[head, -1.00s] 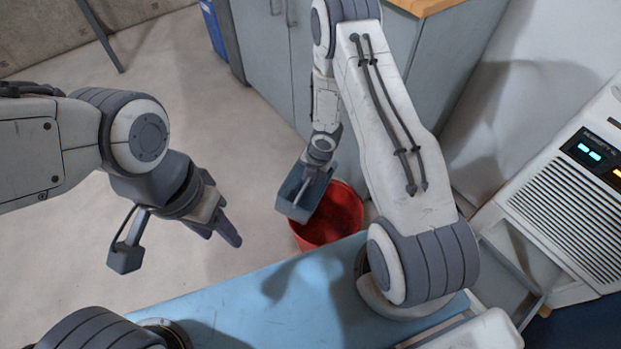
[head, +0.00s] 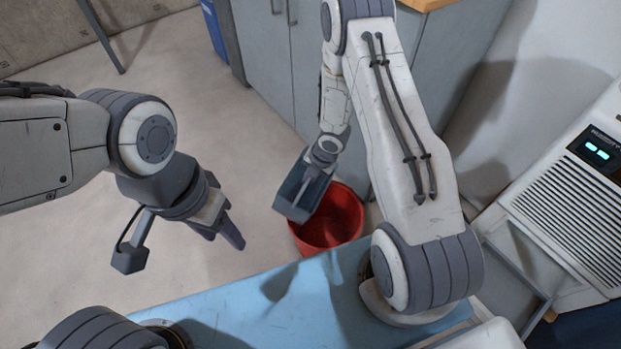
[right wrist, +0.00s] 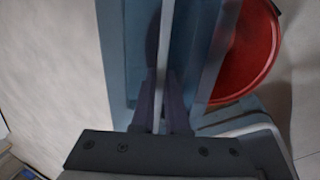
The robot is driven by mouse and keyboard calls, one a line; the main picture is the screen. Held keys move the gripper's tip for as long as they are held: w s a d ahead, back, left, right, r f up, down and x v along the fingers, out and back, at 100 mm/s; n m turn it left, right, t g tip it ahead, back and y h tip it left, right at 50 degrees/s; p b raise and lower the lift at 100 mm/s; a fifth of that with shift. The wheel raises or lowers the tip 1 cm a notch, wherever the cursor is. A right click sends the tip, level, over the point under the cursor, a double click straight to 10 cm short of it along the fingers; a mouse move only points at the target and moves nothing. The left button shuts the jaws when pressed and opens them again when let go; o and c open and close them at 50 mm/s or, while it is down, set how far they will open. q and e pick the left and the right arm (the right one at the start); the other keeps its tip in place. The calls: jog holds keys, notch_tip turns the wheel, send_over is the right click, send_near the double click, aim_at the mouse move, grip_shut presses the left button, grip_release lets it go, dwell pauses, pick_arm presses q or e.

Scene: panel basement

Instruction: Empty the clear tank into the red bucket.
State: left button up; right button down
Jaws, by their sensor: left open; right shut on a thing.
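The clear tank (head: 300,196) is a bluish see-through box with a bar across its open top. My right gripper (head: 318,166) is shut on that bar; in the right wrist view both fingers (right wrist: 162,112) pinch it. The tank hangs at the upper left of the red bucket (head: 342,222), partly covering its rim in the head view. It looks slightly tilted; I cannot tell whether it holds water. The bucket stands on the floor and also shows in the right wrist view (right wrist: 262,60). My left gripper (head: 232,234) is open and empty, left of the bucket.
A white machine with a grille and lit display (head: 575,195) stands at the right. Grey cabinets (head: 285,75) are behind the bucket. A blue surface (head: 260,305) lies in front of it. The floor at the left is clear.

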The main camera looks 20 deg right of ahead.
pick_arm(q)
jog(key=shift+d+f+b, duration=0.2)
jog(key=shift+f+b, duration=0.45)
jog(key=shift+f, duration=0.05)
jog(key=shift+d+f+b, duration=0.25)
jog(key=shift+f+b, duration=0.4)
jog(key=shift+b, duration=0.05)
jog(key=shift+d+f+b, duration=0.2)
jog(key=shift+f+b, duration=0.45)
jog(key=shift+f, duration=0.05)
pick_arm(e)
jog(key=shift+s+d+r+t+y, duration=0.15)
jog(key=shift+t+y, duration=0.75)
jog(key=shift+t, duration=0.1)
